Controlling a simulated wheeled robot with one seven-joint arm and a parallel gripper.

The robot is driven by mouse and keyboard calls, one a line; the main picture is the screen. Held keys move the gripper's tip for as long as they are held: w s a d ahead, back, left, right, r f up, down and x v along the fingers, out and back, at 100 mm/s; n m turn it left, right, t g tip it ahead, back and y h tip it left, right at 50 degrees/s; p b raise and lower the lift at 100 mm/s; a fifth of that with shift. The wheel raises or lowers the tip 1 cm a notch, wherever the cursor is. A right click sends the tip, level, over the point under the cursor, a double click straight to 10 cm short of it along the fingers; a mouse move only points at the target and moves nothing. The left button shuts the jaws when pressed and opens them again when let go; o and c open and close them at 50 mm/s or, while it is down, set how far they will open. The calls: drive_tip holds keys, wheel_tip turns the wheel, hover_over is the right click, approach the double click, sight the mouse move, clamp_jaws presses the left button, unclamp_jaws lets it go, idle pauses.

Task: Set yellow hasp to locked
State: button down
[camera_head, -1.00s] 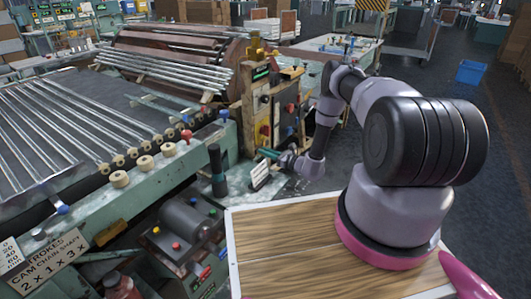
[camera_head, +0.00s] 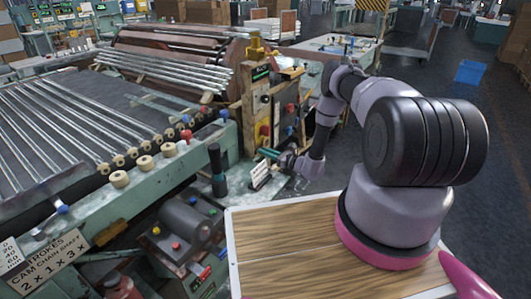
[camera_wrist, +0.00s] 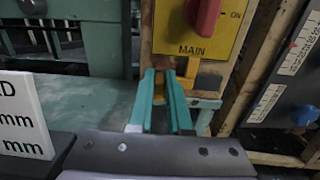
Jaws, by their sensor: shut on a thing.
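The yellow hasp (camera_wrist: 160,86) shows as a small yellow-orange piece between my fingertips in the wrist view, just below the yellow MAIN switch plate (camera_wrist: 193,36). The plate carries a red switch handle (camera_wrist: 205,14). My gripper (camera_wrist: 162,74) has two teal fingers, shut on the hasp. More yellow-orange metal (camera_wrist: 188,72) shows just right of the fingers. In the head view my gripper (camera_head: 267,154) is low at the machine's near post; the hasp is too small to make out there. The fingers partly hide the hasp, so its exact angle is unclear.
A wooden control post (camera_head: 256,108) stands by the gripper, with a dark panel (camera_head: 286,105) to its right. A white printed sign (camera_wrist: 22,115) stands close on the left in the wrist view. A black-handled lever (camera_head: 216,160) rises left of the gripper. Open floor lies right.

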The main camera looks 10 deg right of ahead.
sight(260, 145)
idle(0.3)
drive_tip(key=shift+w+d, duration=1.05)
drive_tip(key=shift+d, duration=0.05)
drive_tip(key=c, duration=0.8)
unclamp_jaws()
drive_tip(key=shift+c, duration=0.2)
drive_tip(key=v, duration=1)
drive_tip(key=shift+s+d, duration=0.25)
drive_tip(key=shift+s, duration=0.05)
drive_tip(key=shift+r, duration=0.15)
